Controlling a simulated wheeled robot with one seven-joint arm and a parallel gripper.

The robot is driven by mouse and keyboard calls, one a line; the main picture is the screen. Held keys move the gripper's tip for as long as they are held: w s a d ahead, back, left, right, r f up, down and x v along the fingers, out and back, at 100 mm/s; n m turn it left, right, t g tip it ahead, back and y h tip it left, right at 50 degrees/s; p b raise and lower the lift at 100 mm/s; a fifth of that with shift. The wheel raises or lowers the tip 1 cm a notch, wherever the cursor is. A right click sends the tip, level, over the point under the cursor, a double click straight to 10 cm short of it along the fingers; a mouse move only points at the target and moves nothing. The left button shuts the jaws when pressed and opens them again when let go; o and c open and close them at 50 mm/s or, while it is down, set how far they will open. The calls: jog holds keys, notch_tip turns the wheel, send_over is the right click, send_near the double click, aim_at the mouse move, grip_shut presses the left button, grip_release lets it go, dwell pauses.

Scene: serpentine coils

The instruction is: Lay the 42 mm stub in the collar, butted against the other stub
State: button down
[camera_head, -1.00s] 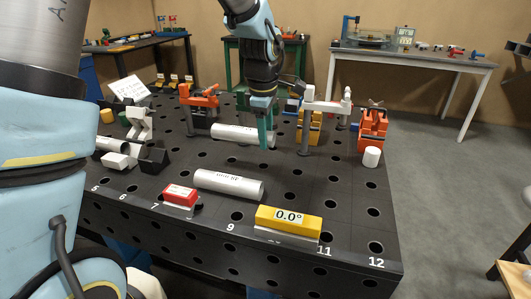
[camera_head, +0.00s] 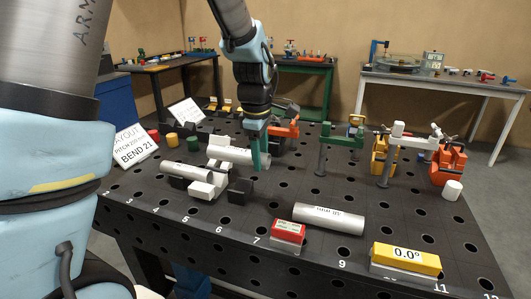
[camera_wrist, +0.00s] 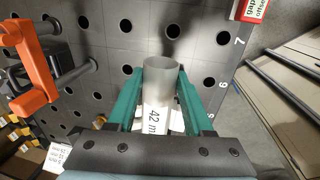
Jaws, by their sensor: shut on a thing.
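My gripper (camera_head: 256,162) is shut on a grey tube stub (camera_head: 228,155); in the wrist view the stub (camera_wrist: 157,85) lies between the green fingers, its label reading "42 m", partly cut off. The other stub (camera_head: 186,171) lies in that fixture at the left. The fixture, seemingly the collar, has white blocks (camera_head: 201,190) and a black block (camera_head: 240,191) at its right end. The held stub appears apart from the other stub; its height is unclear.
A longer labelled tube (camera_head: 330,217), a red block (camera_head: 288,231) and a yellow angle gauge (camera_head: 406,258) lie along the front. Green (camera_head: 340,140) and white (camera_head: 397,150) clamp posts stand to the right. An orange clamp (camera_head: 284,130) stands behind my gripper.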

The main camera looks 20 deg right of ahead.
jog(key=shift+w+a+f, duration=0.2)
jog(key=shift+a, duration=0.2)
notch_tip(320, 180, down, 4)
jog(key=b, duration=0.4)
jog(key=shift+f, duration=0.2)
jog(key=shift+f, duration=0.25)
jog(key=shift+f+b, duration=0.75)
jog(key=shift+f, duration=0.4)
jog(key=shift+f, duration=0.2)
jog(key=shift+f+b, duration=0.3)
jog(key=shift+f, duration=0.05)
jog(key=shift+f, duration=0.15)
jog(key=shift+w+a, duration=0.25)
jog(key=shift+w, duration=0.05)
dwell(1.1)
